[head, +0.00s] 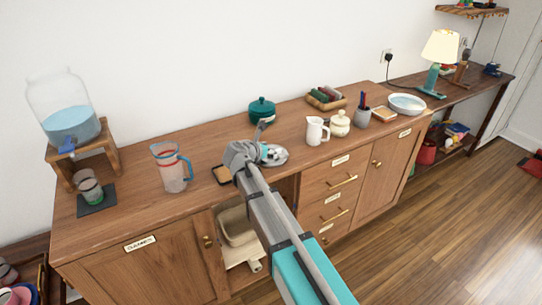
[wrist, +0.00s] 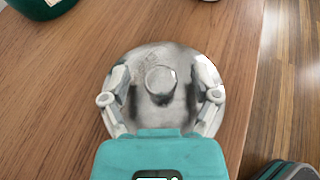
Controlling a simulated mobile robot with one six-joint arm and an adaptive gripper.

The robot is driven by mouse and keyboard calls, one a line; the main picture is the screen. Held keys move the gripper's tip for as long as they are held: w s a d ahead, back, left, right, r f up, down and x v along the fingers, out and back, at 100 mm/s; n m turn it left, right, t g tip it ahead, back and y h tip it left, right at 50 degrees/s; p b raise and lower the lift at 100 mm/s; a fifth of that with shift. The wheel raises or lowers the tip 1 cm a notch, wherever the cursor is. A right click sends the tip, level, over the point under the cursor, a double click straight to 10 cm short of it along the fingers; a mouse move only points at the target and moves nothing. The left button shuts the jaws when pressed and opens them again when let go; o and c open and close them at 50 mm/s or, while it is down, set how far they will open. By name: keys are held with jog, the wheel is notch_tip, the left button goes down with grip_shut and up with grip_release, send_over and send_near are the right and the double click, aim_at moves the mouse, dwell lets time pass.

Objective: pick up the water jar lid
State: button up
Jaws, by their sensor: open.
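The water jar lid, a round shiny grey disc (wrist: 160,120) with a raised knob (wrist: 160,80), lies flat on the wooden cabinet top. In the head view the lid (head: 281,158) shows partly behind my gripper. My gripper (wrist: 162,88) is open above the lid, one finger on each side of the knob, with gaps between knob and fingers. Whether the fingertips touch the disc I cannot tell. The clear glass water jar (head: 62,95), holding blue water, stands on a wooden stand (head: 93,147) at the far left.
A teal lidded pot (head: 262,109) stands behind the lid. A white pitcher (head: 315,131) and a cream pot (head: 340,123) stand to its right. A clear jug (head: 170,168) stands to the left, and a small dark-edged coaster (head: 222,175) lies close by. The cabinet's front edge is near the lid.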

jog(key=shift+c, duration=0.3)
grip_shut()
jog(key=shift+r, duration=0.15)
dwell(0.3)
notch_tip(320, 180, up, 2)
jog(key=shift+r+p, duration=0.1)
jog(key=shift+p, duration=1.1)
jog(key=s+a+r+p, duration=0.3)
jog(key=s+r+p, duration=0.7)
jog(key=s, duration=0.3)
jog(key=shift+s+a+r+p, duration=0.25)
jog(key=shift+a+r+p, duration=0.05)
